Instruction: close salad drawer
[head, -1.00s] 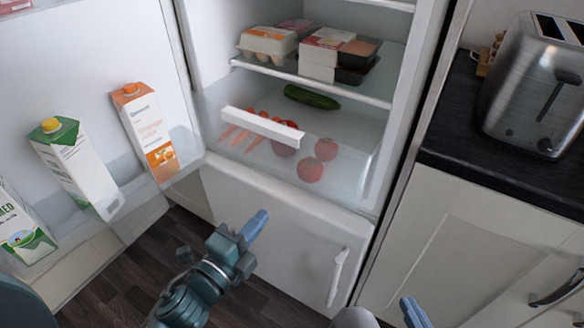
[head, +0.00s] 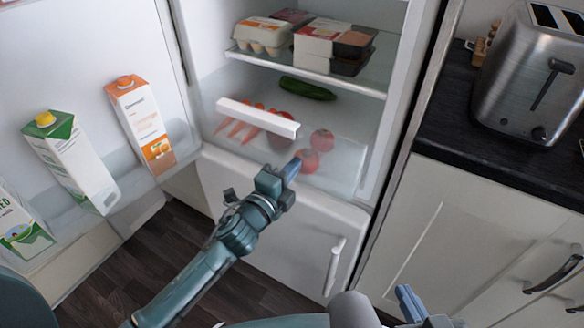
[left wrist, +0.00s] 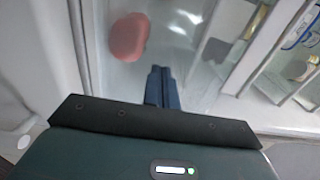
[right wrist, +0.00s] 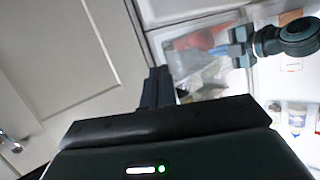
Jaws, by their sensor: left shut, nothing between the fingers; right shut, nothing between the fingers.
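The salad drawer is a clear bin low in the fridge, with a white handle bar (head: 257,118) across its front. It looks pulled partly out; how far is hard to tell. Inside are carrots (head: 238,126), tomatoes (head: 322,140) and a cucumber (head: 307,89). My right gripper (head: 408,301) is shut and empty, low before the cabinet.
The open fridge door with cartons (head: 141,125) stands on the left. A shelf above the drawer holds an egg box (head: 264,35) and packs. The white freezer front (head: 285,235) is below. A counter with a toaster (head: 530,75) is on the right.

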